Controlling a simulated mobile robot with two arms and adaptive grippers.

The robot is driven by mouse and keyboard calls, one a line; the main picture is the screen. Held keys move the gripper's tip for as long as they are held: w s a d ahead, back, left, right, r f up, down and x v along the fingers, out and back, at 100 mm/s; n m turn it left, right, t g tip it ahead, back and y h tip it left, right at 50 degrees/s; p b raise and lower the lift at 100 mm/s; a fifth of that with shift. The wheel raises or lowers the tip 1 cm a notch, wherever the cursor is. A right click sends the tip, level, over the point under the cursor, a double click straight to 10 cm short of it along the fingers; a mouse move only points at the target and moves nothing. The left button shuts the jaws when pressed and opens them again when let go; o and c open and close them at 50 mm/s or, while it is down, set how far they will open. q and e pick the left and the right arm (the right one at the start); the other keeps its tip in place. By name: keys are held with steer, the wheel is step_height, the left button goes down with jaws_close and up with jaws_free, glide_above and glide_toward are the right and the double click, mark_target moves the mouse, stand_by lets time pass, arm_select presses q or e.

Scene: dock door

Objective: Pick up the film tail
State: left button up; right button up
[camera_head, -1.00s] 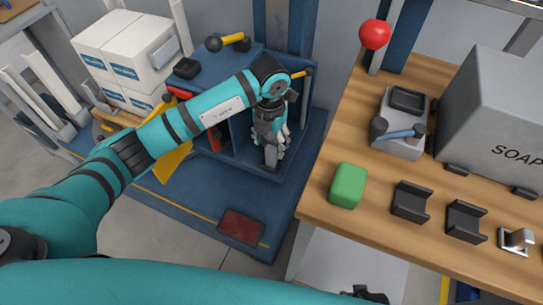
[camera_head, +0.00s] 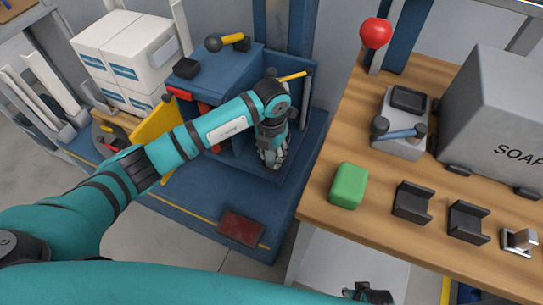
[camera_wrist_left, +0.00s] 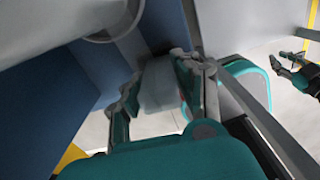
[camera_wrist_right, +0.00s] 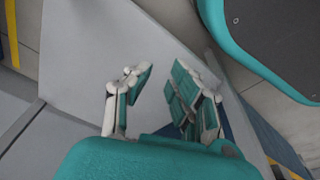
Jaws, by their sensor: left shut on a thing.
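The film tail (camera_wrist_left: 158,85) shows in the left wrist view as a pale, see-through strip between the fingers of my left gripper (camera_wrist_left: 155,88). The left gripper is shut on it. In the head view my left gripper (camera_head: 272,158) is low inside the blue open-fronted cabinet (camera_head: 235,60), and the film cannot be made out there. My right gripper (camera_wrist_right: 158,82) is open and empty in its wrist view. It also shows at the bottom edge of the head view (camera_head: 368,293), beside the wooden bench.
The wooden bench (camera_head: 320,200) on the right holds a green block (camera_head: 348,185), black holders (camera_head: 412,202), a small grey device (camera_head: 400,140) and a grey soap box (camera_head: 490,110). A red knob (camera_head: 375,33) stands behind. White boxes (camera_head: 125,45) are stacked at the left.

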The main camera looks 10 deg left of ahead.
arm_select(q)
steer(key=shift+c, duration=0.7)
steer(key=shift+r, duration=0.1)
